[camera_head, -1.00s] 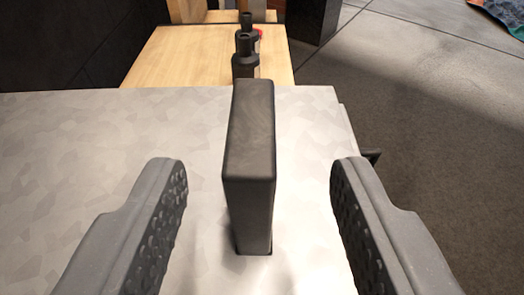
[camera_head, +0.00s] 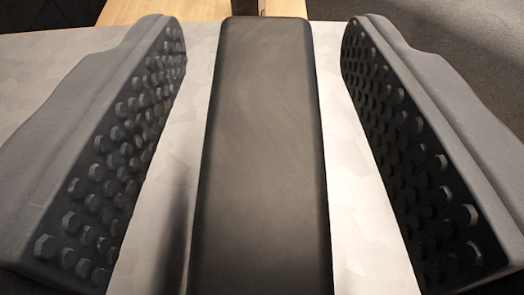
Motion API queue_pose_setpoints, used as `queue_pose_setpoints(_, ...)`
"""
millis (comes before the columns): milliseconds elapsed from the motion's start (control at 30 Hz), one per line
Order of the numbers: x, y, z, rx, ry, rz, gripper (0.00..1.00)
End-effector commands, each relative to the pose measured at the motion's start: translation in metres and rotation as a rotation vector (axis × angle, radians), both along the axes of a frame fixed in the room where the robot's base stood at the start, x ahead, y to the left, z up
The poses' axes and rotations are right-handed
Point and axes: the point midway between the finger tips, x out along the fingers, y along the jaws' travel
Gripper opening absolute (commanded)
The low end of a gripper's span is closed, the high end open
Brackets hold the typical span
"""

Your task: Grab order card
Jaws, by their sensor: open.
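A black block-like object (camera_head: 262,150), which I take for the order card, stands on a pale grey metal surface. It fills the middle of the view, seen from above, and its lower end runs out of the picture. My gripper (camera_head: 262,45) is open, with one studded grey finger on each side of the black object. A strip of the pale surface shows between the object and each finger, so no contact is visible. The object's base is hidden.
The pale metal surface (camera_head: 40,75) spreads under the gripper, widest on the left. A wooden surface (camera_head: 160,12) lies beyond it at the top. Dark floor (camera_head: 450,30) shows at the upper right.

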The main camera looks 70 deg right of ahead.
Motion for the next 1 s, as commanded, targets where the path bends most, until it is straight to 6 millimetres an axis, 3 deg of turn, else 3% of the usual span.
queue_pose_setpoints(100,0.000,0.001,0.000,0.000,0.000,0.001,0.44)
queue_pose_setpoints(267,0.000,0.001,0.000,0.001,0.000,0.001,0.00)
queue_pose_setpoints(667,0.000,0.001,0.002,0.000,-0.001,0.002,0.00)
queue_pose_setpoints(1000,0.001,0.002,0.030,0.001,-0.003,0.002,0.00)
